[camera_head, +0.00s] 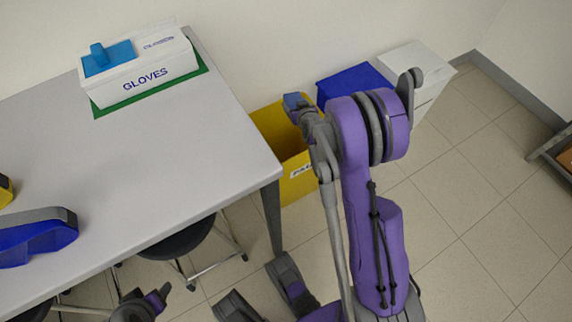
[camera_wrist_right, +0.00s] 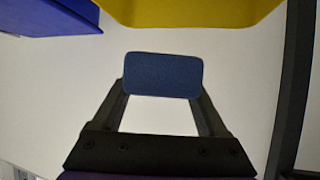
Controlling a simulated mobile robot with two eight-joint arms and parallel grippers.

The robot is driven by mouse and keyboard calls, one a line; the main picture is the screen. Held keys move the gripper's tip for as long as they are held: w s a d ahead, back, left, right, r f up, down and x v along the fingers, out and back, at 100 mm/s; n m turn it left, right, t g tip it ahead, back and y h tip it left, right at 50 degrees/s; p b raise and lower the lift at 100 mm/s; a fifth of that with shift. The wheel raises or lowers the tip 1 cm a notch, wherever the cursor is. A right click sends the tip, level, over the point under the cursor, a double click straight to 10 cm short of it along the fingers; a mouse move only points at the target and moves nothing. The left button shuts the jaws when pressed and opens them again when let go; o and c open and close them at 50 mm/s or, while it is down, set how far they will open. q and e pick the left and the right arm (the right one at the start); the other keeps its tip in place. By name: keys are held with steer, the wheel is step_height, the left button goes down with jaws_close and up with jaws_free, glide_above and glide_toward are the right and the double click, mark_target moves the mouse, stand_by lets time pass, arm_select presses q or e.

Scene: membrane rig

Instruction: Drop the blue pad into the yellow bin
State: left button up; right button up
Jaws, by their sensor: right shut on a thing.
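The blue pad (camera_head: 292,101) is held at the tip of my right gripper (camera_head: 301,108), over the yellow bin in the head view. In the right wrist view the pad (camera_wrist_right: 163,75) spans between the two fingertips, which are shut on it. The yellow bin (camera_head: 296,186) stands on the floor beside the table's right end, partly hidden by my right arm. Its yellow wall also shows at the top of the right wrist view (camera_wrist_right: 190,12). A dark gripper, likely my left (camera_head: 148,298), is low in the head view; its jaw state is unclear.
A blue bin (camera_head: 352,84) and a white bin (camera_head: 420,60) stand right of the yellow one along the wall. The table (camera_head: 140,165) holds a glove box (camera_head: 145,82) and a blue-grey object (camera_head: 38,238). A stool (camera_head: 180,238) is under its edge.

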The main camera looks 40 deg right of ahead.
step_height(320, 180, down, 6)
steer(key=b, duration=0.3)
steer(key=shift+r, duration=0.2)
steer(key=o, duration=1.3)
steer(key=shift+o, duration=0.2)
steer(key=p+v, duration=0.2)
steer(key=v, duration=0.9)
